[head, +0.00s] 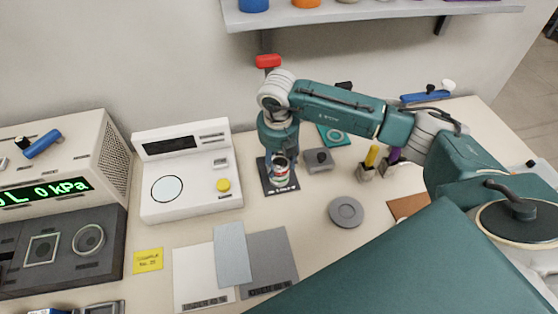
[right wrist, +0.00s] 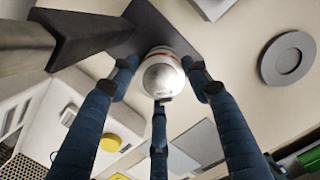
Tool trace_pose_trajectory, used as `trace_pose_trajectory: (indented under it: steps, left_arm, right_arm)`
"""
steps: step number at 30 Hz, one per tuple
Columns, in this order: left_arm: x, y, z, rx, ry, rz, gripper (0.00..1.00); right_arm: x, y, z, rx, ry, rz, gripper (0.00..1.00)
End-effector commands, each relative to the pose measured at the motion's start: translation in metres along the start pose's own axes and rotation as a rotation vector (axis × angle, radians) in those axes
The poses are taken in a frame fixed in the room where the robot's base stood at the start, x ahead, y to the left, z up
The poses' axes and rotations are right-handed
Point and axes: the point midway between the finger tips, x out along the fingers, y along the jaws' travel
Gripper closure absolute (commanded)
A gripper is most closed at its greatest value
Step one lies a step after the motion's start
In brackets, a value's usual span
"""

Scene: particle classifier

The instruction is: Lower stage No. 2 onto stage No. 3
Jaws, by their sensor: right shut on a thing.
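My right gripper (head: 279,152) points down over a dark base plate (head: 291,186) at the middle of the bench. Its blue fingers are shut around a small whitish cylindrical stage with a red band (head: 280,170). In the right wrist view the fingers (right wrist: 160,84) surround the rounded silver-white top of this cylinder (right wrist: 162,72). The cylinder looks upright over the plate. I cannot read stage numbers, nor tell whether a gap separates the held stage from a lower one. The fingers hide part of it. My left gripper is not in view.
A white instrument with a yellow knob (head: 186,172) stands left of the plate. A grey box (head: 318,160) is close on the right, and a grey disc (head: 346,212) lies farther right. Papers (head: 202,277) lie in front. A dark post (right wrist: 75,30) rises beside the held stage.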

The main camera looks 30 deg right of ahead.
Motion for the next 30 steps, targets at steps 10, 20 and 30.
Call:
trace_pose_trajectory:
  steps: [10,20,30]
  left_arm:
    - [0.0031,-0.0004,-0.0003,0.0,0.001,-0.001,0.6]
    - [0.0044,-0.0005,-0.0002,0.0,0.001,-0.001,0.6]
    - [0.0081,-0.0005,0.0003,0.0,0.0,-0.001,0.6]
  right_arm:
    - [0.0003,0.0,0.0005,0.0,-0.001,0.001,0.83]
    - [0.0018,0.0,0.0003,0.0,-0.001,0.001,0.83]
    - [0.0061,0.0001,-0.0002,0.0,-0.001,0.001,0.83]
